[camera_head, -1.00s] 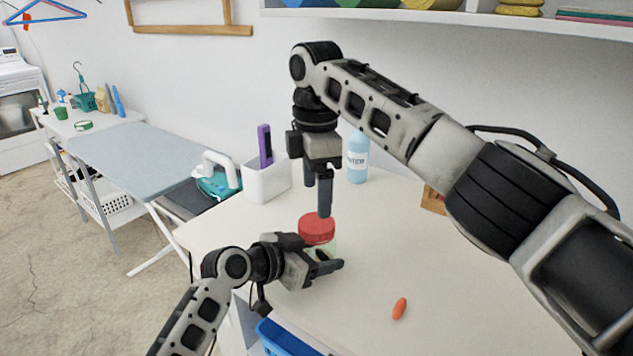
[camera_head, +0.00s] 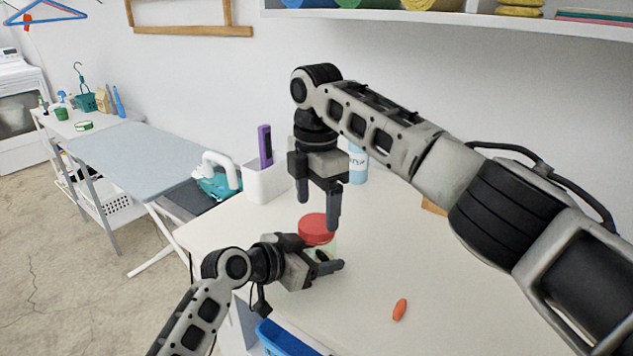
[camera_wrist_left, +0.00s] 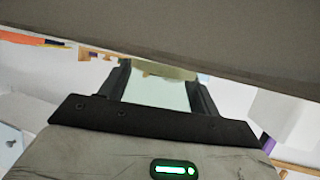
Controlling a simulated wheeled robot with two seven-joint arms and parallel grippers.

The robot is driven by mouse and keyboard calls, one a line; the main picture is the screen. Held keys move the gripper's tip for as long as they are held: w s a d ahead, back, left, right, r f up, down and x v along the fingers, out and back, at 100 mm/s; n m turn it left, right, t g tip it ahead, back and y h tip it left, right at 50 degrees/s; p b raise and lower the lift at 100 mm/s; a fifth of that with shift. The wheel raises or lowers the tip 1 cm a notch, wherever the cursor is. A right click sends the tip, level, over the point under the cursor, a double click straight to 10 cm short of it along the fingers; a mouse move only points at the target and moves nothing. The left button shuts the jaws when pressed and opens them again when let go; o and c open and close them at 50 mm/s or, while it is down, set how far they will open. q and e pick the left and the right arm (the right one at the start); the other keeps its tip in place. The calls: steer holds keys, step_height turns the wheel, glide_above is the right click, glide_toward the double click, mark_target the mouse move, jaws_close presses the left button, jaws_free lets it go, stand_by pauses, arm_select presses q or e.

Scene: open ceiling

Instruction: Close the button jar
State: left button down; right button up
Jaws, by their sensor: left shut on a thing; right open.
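The button jar (camera_head: 333,245) stands on the white table with its red lid (camera_head: 316,228) on top. Its clear greenish body also shows between the fingers in the left wrist view (camera_wrist_left: 158,92). My left gripper (camera_head: 333,264) is shut on the jar body from the left and front, hiding much of it. My right gripper (camera_head: 318,208) points down just above the lid, with its fingers apart and nothing between them. One right fingertip overlaps the lid's edge in the picture; I cannot tell whether it touches. I cannot tell how tightly the lid sits.
A white bin (camera_head: 266,182) with a purple object (camera_head: 265,146) stands behind the jar, and a light blue bottle (camera_head: 358,166) stands farther back. A small orange object (camera_head: 399,309) lies at the front right. A blue basket (camera_head: 283,340) is below the front edge. The table's right side is clear.

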mark_target(317, 223)
steer(key=shift+f, duration=1.65)
steer(key=c, duration=1)
steer(key=m, duration=0.3)
steer(key=shift+a, duration=0.1)
steer(key=shift+c, duration=0.2)
steer(key=m, duration=0.3)
steer(key=o, duration=1.1)
